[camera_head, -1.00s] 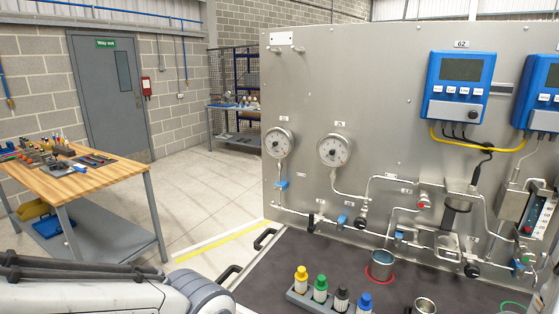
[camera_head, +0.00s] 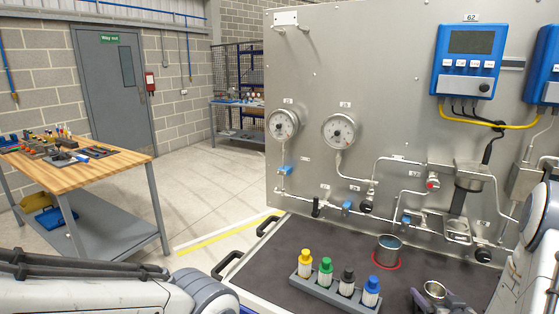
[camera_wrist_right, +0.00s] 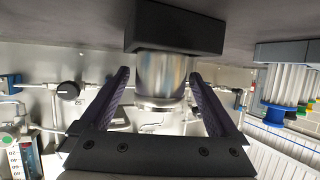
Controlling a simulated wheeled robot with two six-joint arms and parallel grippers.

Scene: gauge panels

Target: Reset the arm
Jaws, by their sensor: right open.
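My right gripper (camera_head: 434,298) is open low at the right of the head view, by a small metal cup (camera_head: 435,288). In the right wrist view, which shows the scene upside down, its two dark fingers (camera_wrist_right: 160,76) stand apart on either side of the shiny cup (camera_wrist_right: 163,82). The cup sits on a black block (camera_wrist_right: 175,27). I cannot tell whether the fingers touch it. My left arm (camera_head: 90,290) shows at the lower left; its gripper is out of view.
A rack (camera_head: 333,293) holds several bottles on the dark mat (camera_head: 290,243). A larger metal cup (camera_head: 388,249) stands in a red ring. Behind rises the gauge panel (camera_head: 350,80) with pipes and valves. A wooden table (camera_head: 85,172) with tools stands at left.

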